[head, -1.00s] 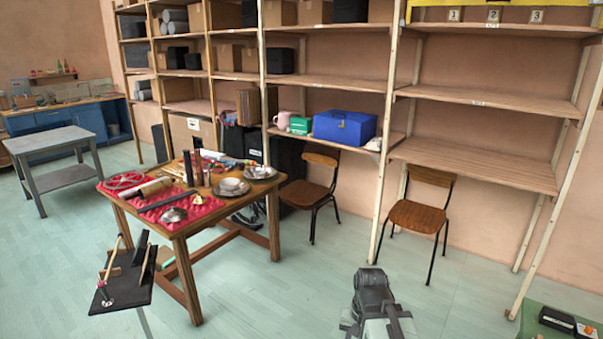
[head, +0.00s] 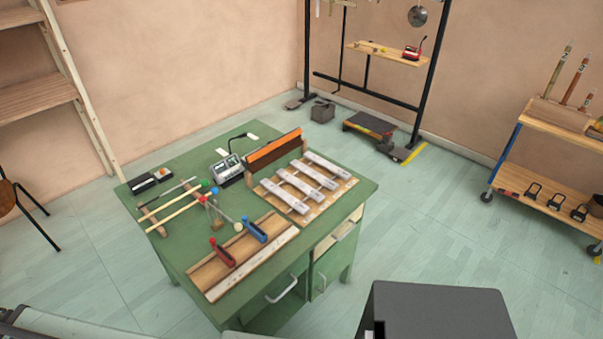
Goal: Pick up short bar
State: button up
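Several pale metal bars lie side by side on a wooden board (head: 267,197) at the right of the green desk (head: 290,235). The front one (head: 285,196) and the back one (head: 328,166) show clearly, with others between them. Their lengths look close from here, so I cannot tell which is the short bar. Small markings on them are too small to read. My gripper is not in view; only a grey part of my arm shows at the bottom left.
An orange-edged strip (head: 274,147) stands behind the bars. Mallets (head: 172,216), a grey device (head: 227,167) and red (head: 222,252) and blue-handled (head: 254,229) clamps crowd the desk's left and front. A wooden trolley (head: 552,190) stands at right. Floor (head: 420,230) between is clear.

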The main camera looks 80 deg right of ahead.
aim_at(330, 185)
jog(key=u, duration=0.1)
jog(key=k, duration=0.8)
jog(key=z, duration=3.85)
jog(key=k, duration=0.9)
jog(key=u, duration=1)
jog(key=i, duration=1)
jog(key=u, duration=0.05)
